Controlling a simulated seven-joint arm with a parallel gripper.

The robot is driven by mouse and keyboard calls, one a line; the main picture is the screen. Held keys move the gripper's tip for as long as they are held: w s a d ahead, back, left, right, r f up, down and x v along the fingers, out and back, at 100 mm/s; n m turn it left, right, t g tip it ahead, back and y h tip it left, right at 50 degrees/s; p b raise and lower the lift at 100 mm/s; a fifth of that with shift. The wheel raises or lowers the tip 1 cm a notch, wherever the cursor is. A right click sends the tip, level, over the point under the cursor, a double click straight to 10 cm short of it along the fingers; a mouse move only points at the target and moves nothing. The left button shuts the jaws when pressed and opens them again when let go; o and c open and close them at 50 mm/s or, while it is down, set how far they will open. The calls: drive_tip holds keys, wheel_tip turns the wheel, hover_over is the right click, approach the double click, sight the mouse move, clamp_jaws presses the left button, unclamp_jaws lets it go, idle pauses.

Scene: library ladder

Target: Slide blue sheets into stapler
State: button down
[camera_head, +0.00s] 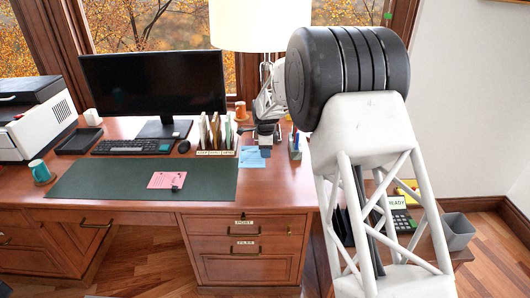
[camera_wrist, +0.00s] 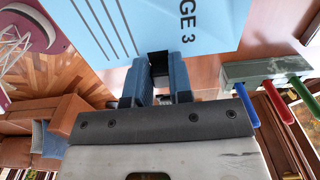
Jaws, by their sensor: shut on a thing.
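The blue sheets (camera_head: 250,160) lie at the right of the desk, near the file holder. They fill the top of the wrist view (camera_wrist: 180,22), with dark stripes and printing ending in "GE 3". My gripper (camera_head: 265,152) is at their right side in the head view. In the wrist view my gripper (camera_wrist: 158,72) is shut on the edge of the blue sheets, with a dark patch between its fingertips. I cannot make out a stapler for certain in either view. My arm hides part of the desk's right side.
A pen holder (camera_head: 295,146) stands close to the right of my gripper; it also shows in the wrist view (camera_wrist: 262,72). The file holder (camera_head: 216,140) is to the left. Pink sheets (camera_head: 166,180) lie on the green desk mat (camera_head: 110,182), whose left part is clear.

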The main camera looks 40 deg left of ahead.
drive_tip(key=shift+f, duration=0.2)
drive_tip(key=shift+f, duration=2.2)
drive_tip(key=shift+w+a+f, duration=0.2)
drive_tip(key=shift+f, duration=0.6)
drive_tip(key=shift+w+a+f, duration=0.15)
drive_tip(key=shift+f, duration=0.6)
drive_tip(key=shift+w+a+f, duration=0.2)
drive_tip(key=shift+f, duration=0.6)
drive_tip(key=shift+w+a, duration=2.05)
drive_tip(key=c, duration=0.9)
unclamp_jaws()
drive_tip(key=shift+c, duration=0.2)
drive_tip(key=shift+r, duration=0.1)
